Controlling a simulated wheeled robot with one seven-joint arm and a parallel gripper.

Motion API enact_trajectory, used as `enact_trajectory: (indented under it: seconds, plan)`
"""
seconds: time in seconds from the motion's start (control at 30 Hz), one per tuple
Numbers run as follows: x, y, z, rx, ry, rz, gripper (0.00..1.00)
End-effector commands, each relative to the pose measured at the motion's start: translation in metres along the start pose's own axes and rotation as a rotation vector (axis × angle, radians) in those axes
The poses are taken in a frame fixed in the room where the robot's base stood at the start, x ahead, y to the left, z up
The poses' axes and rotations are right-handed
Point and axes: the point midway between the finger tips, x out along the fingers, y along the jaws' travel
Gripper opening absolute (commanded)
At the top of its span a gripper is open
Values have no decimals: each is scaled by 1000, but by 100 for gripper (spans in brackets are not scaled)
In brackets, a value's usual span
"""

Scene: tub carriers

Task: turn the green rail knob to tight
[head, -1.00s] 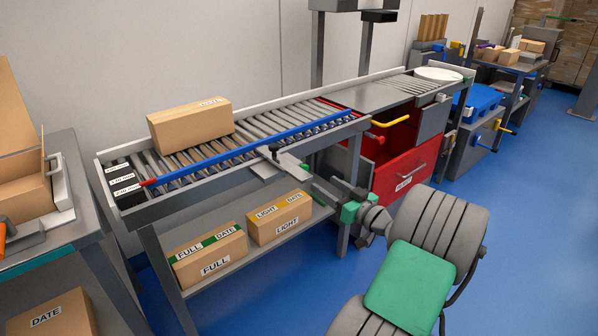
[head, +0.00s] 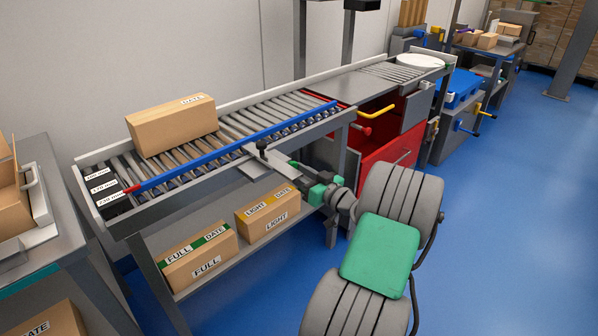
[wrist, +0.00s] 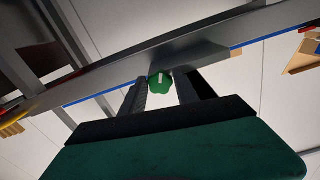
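The green rail knob (wrist: 160,84) shows in the wrist view at the lower edge of the grey conveyor frame (wrist: 110,78). A pale mark runs across its face. My gripper (wrist: 161,82) has one finger on each side of the knob, with what looks like a narrow gap on the right; I cannot tell for sure if either finger touches. The blue rail (head: 235,147) runs along the rollers with a red tip at the labelled scale (head: 105,186).
A black knob (head: 261,145) stands on a bracket left of my gripper. A carton (head: 172,127) lies on the rollers. Two labelled cartons (head: 200,258) (head: 268,214) sit on the shelf below. A red cabinet (head: 385,150) stands right; blue floor (head: 500,230) is open beyond.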

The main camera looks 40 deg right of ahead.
Motion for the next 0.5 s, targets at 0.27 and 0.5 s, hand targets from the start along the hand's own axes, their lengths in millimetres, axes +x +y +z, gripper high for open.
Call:
enact_trajectory:
  seconds: [0.27,0.5]
  plan:
    - [-1,1,0,1,0,1,12]
    - [-1,1,0,2,0,1,0]
